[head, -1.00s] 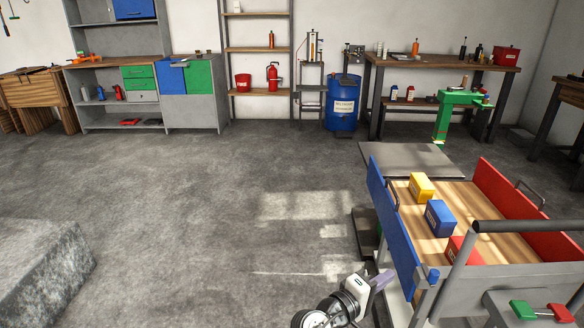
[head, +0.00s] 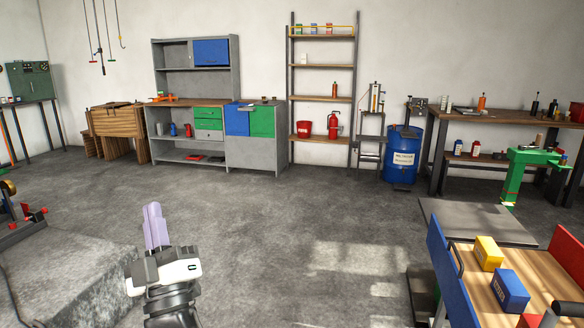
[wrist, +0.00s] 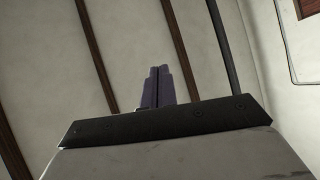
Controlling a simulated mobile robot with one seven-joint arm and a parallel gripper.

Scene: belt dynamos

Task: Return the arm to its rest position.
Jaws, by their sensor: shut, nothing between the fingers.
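My gripper (head: 155,226) stands at the lower left of the head view, with its pale purple fingers pointing up and pressed together. It is shut and empty, and held clear of everything around it. In the wrist view my gripper (wrist: 157,86) shows as two dark purple fingers side by side, with pale wall and dark beams behind them.
A cart (head: 447,268) with a yellow box (head: 488,252) and a blue box (head: 511,290) stands at the lower right. A grey stone block (head: 65,268) lies at the lower left. Shelves, a blue barrel (head: 402,155) and workbenches line the back wall. The middle floor is clear.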

